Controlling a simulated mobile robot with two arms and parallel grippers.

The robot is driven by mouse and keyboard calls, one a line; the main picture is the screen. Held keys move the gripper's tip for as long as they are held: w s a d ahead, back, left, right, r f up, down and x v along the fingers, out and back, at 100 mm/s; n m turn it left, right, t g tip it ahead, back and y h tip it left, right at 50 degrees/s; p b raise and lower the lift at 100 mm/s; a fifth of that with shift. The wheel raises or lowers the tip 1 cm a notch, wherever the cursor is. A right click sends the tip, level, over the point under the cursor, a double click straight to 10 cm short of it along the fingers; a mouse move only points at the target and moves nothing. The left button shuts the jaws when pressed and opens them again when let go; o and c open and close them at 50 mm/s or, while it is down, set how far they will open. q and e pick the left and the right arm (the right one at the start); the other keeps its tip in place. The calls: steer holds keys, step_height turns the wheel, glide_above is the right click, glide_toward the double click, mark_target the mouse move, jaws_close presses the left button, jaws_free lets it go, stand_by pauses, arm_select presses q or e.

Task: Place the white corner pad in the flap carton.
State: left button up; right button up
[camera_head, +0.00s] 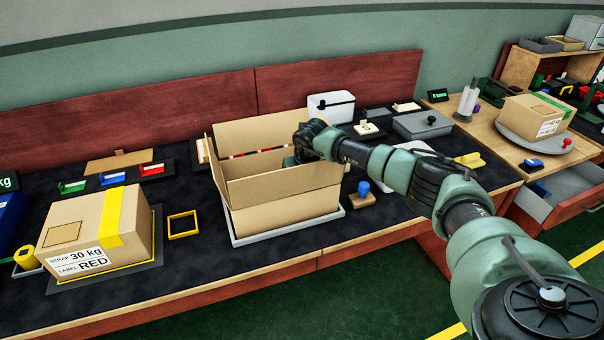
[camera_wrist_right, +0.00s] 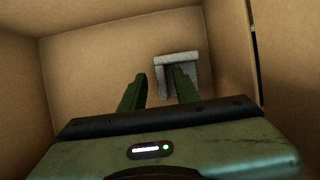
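The open flap carton (camera_head: 285,218) stands on a pale tray near the front of the dark bench, flaps up. My right gripper (camera_head: 291,161) reaches into it from the right. In the right wrist view, carton walls (camera_wrist_right: 100,65) surround the gripper (camera_wrist_right: 158,78), whose two green fingers stand apart. A pale grey-white, angled corner pad (camera_wrist_right: 178,59) is inside the carton, near a corner, beyond the right finger, which partly covers it. I cannot tell whether that finger touches it. The head view does not show the pad. My left gripper is not in view.
A closed, labelled carton (camera_head: 118,218) sits to the left, with a yellow square frame (camera_head: 183,224) beside it. A blue-knobbed stamp (camera_head: 363,190) stands just right of the flap carton. A white bin (camera_head: 331,107) and grey lidded box (camera_head: 421,124) are behind.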

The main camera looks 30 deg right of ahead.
steer(key=b+v, duration=0.1)
steer(key=v, duration=1)
steer(key=shift+s+r, duration=0.1)
